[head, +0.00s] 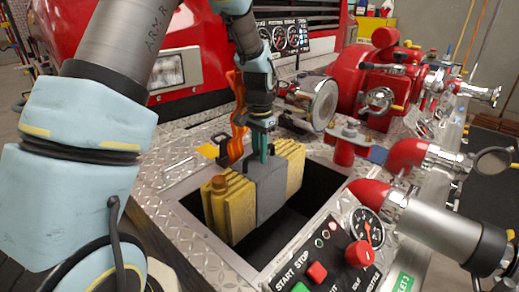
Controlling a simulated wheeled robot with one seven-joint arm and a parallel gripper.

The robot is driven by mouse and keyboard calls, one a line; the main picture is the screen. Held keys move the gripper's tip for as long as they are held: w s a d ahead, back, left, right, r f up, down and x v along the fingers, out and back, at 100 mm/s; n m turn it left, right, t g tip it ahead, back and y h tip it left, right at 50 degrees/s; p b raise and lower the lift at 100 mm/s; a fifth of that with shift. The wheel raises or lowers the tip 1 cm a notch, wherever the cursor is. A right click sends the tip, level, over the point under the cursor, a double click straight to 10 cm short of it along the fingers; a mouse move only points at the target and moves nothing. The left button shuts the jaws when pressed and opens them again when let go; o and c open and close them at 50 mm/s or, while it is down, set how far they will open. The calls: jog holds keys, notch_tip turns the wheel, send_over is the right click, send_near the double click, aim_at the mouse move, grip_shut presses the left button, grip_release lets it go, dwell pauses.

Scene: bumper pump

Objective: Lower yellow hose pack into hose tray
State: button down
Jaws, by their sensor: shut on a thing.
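The yellow hose pack (233,205) is a folded yellow bundle with a grey band (270,188) around its middle. My gripper (262,152) is above it and shut on it at the grey band. The pack is upright in the opening of the hose tray (262,262), a dark rectangular recess with a metal rim in the diamond-plate deck. The pack's lower part is inside the opening and its top stands above the rim. I cannot tell whether its bottom touches the tray floor. Dark empty space shows in front of and right of the pack.
A red pump (370,85) with chrome fittings stands behind right. A red pipe with a silver coupling (430,220) lies right of the tray. A control panel (325,262) with a red knob is at the near edge. An orange strap (238,125) hangs behind my gripper.

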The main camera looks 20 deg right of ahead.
jog(key=shift+f+b, duration=4.5)
jog(key=shift+f, duration=4.6)
jog(key=c, duration=0.8)
grip_release()
jog(key=shift+o, duration=0.7)
jog(key=shift+f, duration=0.15)
jog(key=o, duration=0.3)
jog(key=shift+o, duration=0.2)
